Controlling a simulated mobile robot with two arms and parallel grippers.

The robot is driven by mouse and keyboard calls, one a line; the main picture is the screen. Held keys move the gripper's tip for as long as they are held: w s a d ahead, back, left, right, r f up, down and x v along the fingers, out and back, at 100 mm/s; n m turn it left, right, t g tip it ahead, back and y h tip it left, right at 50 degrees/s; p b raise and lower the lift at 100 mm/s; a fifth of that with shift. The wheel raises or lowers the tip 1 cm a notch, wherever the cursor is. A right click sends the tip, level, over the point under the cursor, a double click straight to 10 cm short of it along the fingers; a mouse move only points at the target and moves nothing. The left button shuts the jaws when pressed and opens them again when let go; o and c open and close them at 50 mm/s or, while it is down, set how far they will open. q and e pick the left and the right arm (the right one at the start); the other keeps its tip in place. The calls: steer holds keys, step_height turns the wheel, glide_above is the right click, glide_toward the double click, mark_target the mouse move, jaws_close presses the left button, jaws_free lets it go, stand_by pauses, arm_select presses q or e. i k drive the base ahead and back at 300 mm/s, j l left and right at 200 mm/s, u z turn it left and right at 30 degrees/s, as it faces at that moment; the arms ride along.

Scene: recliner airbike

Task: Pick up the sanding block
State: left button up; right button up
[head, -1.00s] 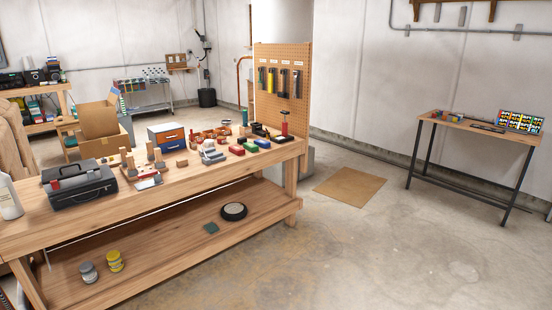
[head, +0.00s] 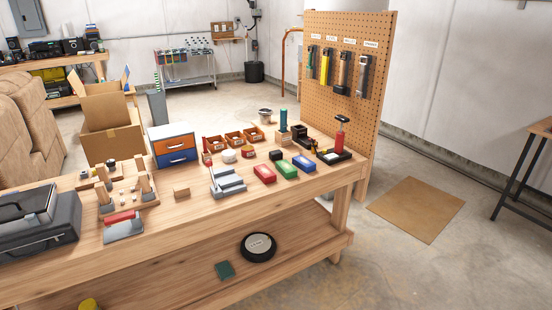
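I cannot tell for certain which item is the sanding block. On the wooden workbench (head: 300,203) lie a red block (head: 264,173), a green block (head: 285,169) and a blue block (head: 304,164) in a row. A grey stepped stack (head: 227,181) sits left of them, and a small plain wooden block (head: 181,190) lies farther left. A grey piece with a red top (head: 122,225) lies near the front edge. A dark green flat square (head: 225,270) is on the lower shelf. Neither of my grippers is in view.
A black toolbox (head: 40,225) stands at the bench's left end. A tool pegboard (head: 335,90) rises at its right end. A round black-rimmed disc (head: 258,246) is on the lower shelf. Open floor and a brown mat (head: 416,208) lie to the right. A cardboard box (head: 110,130) stands behind.

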mark_target(274, 156)
steer(key=i+l+u, duration=0.35)
steer(key=i+l, duration=0.25)
steer(key=i, duration=0.15)
steer(key=i+l+u, duration=0.4)
steer(key=i+l, duration=0.3)
steer(key=l, duration=0.15)
